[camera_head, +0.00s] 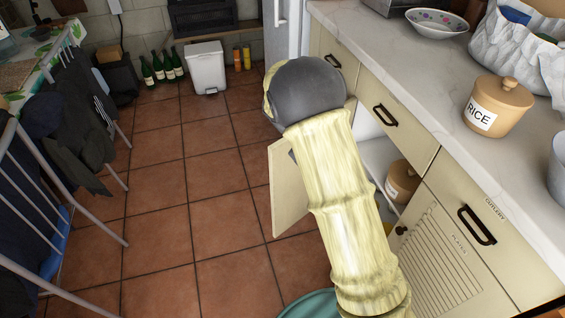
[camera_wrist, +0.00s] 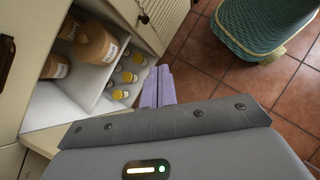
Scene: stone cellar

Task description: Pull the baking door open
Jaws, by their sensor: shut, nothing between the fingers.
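A cream cabinet door (camera_head: 290,190) stands swung out from the counter front in the head view, partly behind my arm. I cannot read a label on it, so I cannot confirm from the picture that it is the baking door. The cupboard interior (camera_head: 376,158) is exposed, with a tan jar (camera_head: 402,181) inside. In the wrist view, my gripper (camera_wrist: 158,73) has its purple fingers together and empty, in front of the open cupboard. It appears apart from the door. My fingers are hidden in the head view.
A closed louvred door (camera_head: 440,255) with a dark knob is right of the opening. The wrist view shows jars (camera_wrist: 95,42) and yellow-capped bottles (camera_wrist: 125,77) on shelves. A teal basket (camera_wrist: 262,25) stands on the floor. Chairs (camera_head: 60,150) are left; tiled floor between is clear.

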